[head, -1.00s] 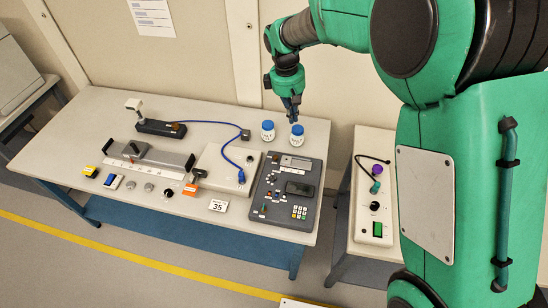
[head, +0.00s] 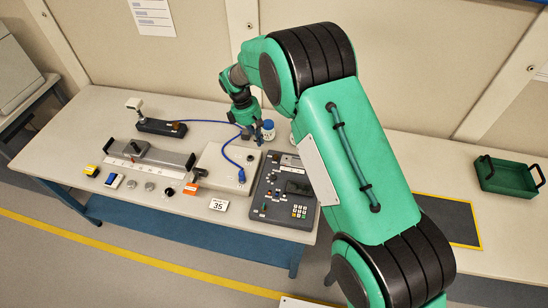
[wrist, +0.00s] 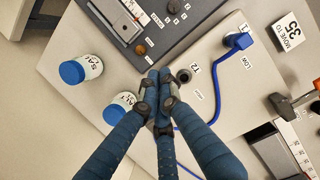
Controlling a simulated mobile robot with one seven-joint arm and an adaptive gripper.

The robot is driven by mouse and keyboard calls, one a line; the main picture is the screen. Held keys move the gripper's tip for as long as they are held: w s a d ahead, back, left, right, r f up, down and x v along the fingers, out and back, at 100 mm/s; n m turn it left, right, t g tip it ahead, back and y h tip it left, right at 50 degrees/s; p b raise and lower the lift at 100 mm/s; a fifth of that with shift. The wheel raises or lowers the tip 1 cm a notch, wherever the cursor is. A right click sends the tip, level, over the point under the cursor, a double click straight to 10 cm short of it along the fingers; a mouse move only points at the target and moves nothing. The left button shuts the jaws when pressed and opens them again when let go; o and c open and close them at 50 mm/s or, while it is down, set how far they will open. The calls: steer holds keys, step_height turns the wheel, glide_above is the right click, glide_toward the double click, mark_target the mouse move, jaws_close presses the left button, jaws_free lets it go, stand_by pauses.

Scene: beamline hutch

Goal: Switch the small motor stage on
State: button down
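A grey stage with a white ruled scale (head: 135,165) and a sliding block lies on the bench; its end also shows in the wrist view (wrist: 295,150). Beside it is a pale box (head: 215,160) (wrist: 225,105). I cannot tell whether the tips touch the box. No switch clearly marked for the stage shows.
Blue-capped jars (wrist: 85,70) (wrist: 122,106) stand close to my gripper. A dark control panel (head: 270,195) with keys is to the right, partly behind my arm. A card reading 35 (head: 218,204) lies in front. A green tray (head: 505,177) is far right.

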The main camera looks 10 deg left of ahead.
mark_target(293, 166)
stand_by(0.4)
steer(key=b+x, duration=0.1)
steer(key=x, duration=0.9)
steer(key=shift+f, duration=0.1)
steer(key=d, duration=0.3)
steer(key=shift+d, duration=0.5)
steer(key=d+p, duration=0.1)
steer(key=d, duration=0.6)
steer(key=shift+d, duration=0.45)
steer(key=shift+s, duration=0.1)
steer(key=shift+a, duration=0.15)
